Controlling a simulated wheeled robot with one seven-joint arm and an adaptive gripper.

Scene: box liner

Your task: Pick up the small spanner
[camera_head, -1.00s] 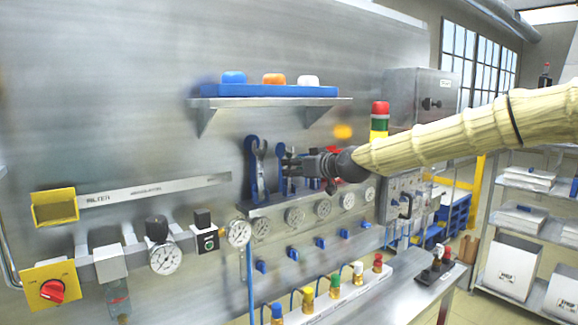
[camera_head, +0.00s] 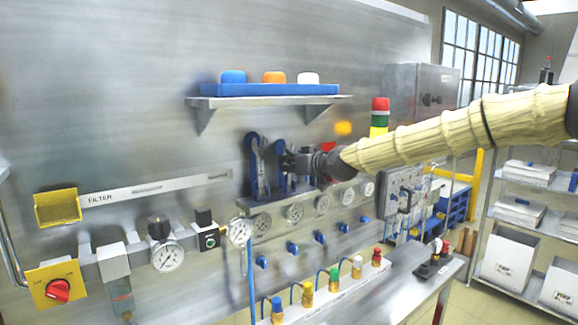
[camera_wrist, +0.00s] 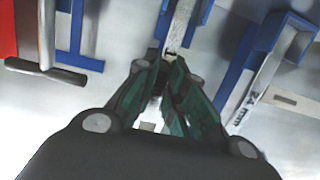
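The small spanner (camera_wrist: 180,27) is a grey metal bar in front of a blue holder, at the top middle of the wrist view. Its lower end runs between my fingertips. My gripper (camera_wrist: 163,64) has its two dark green fingers drawn close together around that end, with no clear gap beside the metal. The spanner's lower part is hidden by the fingers. In the head view my gripper (camera_head: 287,161) is at the spanner rack below the shelf, and it hides much of the small spanner there.
A larger spanner marked 24 mm (camera_wrist: 262,88) hangs in a blue holder to the right in the wrist view. Another blue holder (camera_wrist: 75,40) and a red-and-grey tool (camera_wrist: 45,45) are at left. A shelf (camera_head: 265,101) juts out above; gauges (camera_head: 293,213) sit below.

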